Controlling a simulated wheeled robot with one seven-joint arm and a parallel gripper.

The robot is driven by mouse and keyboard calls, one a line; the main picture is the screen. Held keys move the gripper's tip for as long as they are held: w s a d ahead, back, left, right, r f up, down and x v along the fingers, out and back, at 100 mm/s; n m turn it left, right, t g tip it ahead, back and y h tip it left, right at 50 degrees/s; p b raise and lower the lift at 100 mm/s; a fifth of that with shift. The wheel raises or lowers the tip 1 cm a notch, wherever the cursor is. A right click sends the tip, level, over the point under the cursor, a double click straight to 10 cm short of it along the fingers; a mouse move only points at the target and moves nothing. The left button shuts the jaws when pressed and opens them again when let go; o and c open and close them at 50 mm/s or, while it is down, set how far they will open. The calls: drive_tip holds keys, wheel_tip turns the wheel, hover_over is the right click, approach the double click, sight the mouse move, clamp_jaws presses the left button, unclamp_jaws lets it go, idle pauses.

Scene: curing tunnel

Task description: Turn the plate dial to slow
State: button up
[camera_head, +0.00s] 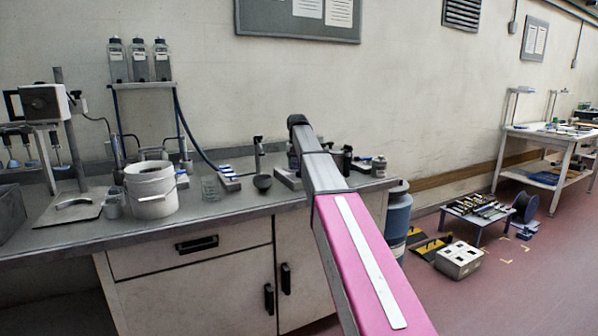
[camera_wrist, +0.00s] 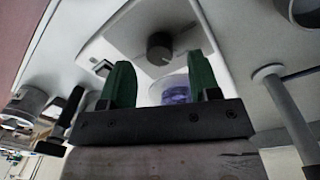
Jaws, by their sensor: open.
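My gripper (camera_wrist: 160,65) shows in the wrist view with two green fingers, open and empty. A dark round dial knob (camera_wrist: 160,46) stands on a pale panel, just beyond the fingertips and between their lines. The fingers look apart from it. Its setting and any slow mark cannot be read. A purple-blue round thing (camera_wrist: 176,90) shows between the fingers, partly hidden by the gripper. In the head view my arm reaches over the bench and hides the gripper and the dial.
In the wrist view a grey post (camera_wrist: 290,105) stands right of the gripper and a dark-knobbed rod (camera_wrist: 68,112) left.

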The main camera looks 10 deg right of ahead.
wheel_tip(320, 180, up, 8)
drive_tip(key=shift+a, duration=0.2)
idle(0.3)
